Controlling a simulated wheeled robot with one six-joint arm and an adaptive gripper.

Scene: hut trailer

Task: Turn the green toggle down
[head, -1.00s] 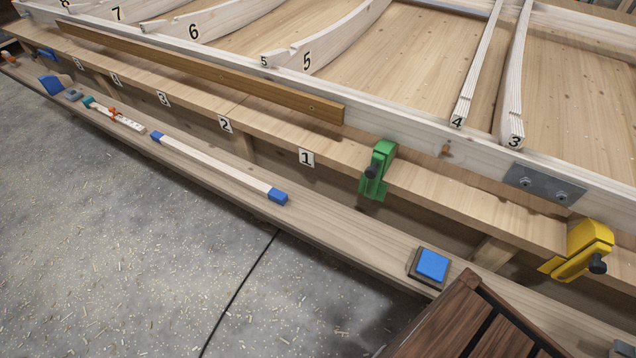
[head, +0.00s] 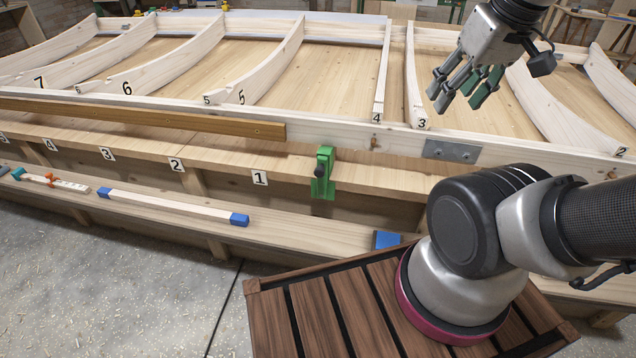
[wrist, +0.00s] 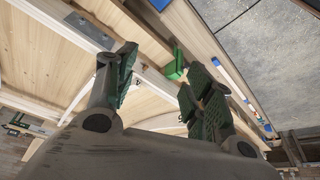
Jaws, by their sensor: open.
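The green toggle (head: 324,178) is a green clamp-like block with a dark knob, mounted on the front ledge of the bench to the right of the number 1 label. It stands upright in the head view. The wrist view shows part of it (wrist: 174,68) between and beyond the fingers. My gripper (head: 464,92) is open and empty, raised over the framed panel, to the right of the toggle and well apart from it. It also shows in the wrist view (wrist: 158,68), where the right finger partly overlaps the area beside the toggle.
A blue square button (head: 386,240) sits on the lower ledge, left of my arm. A blue-ended wooden bar (head: 170,204) lies further left there. A long brown board (head: 150,118) lies along the panel edge. Curved white ribs (head: 275,62) rise from the panel.

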